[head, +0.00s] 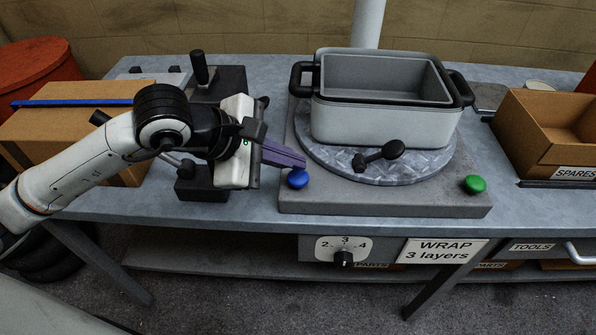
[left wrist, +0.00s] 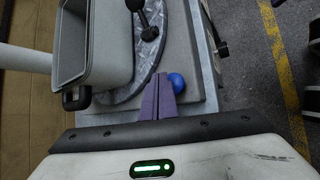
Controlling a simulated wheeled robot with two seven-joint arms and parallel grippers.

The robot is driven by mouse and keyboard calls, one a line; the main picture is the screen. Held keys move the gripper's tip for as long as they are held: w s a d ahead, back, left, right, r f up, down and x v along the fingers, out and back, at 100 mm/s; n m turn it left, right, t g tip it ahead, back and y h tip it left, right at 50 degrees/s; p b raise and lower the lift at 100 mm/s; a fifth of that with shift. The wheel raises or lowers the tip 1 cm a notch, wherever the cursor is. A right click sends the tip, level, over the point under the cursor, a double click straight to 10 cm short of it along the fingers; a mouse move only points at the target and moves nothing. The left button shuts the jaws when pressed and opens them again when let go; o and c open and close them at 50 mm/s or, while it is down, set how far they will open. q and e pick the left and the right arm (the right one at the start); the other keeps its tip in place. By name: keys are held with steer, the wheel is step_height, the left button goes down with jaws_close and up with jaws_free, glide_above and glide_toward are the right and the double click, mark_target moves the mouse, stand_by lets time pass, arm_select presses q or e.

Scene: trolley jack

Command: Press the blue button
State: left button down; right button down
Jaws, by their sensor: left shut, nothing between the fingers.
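The blue button (head: 298,179) is a round knob on the front left corner of the grey base plate (head: 385,200). It also shows in the left wrist view (left wrist: 177,82), right beside my fingertips. My left gripper (head: 302,161) is shut and empty, its purple fingers pointing right. In the head view the fingertips are just above and behind the blue button. I cannot tell whether they touch it. The left gripper also shows in the left wrist view (left wrist: 160,82). My right gripper is not in view.
A grey bin (head: 385,120) with black handles stands on a round metal turntable (head: 420,172). A green button (head: 474,184) is at the plate's front right. A dial (head: 344,257) and a "WRAP 3 layers" sign (head: 442,251) are below. Cardboard boxes stand left (head: 75,125) and right (head: 545,150).

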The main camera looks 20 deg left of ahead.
mark_target(292, 178)
arm_select(q)
steer(key=shift+r, duration=0.1)
steer(key=shift+r+p, duration=1.4)
steer(key=shift+r, duration=1.05)
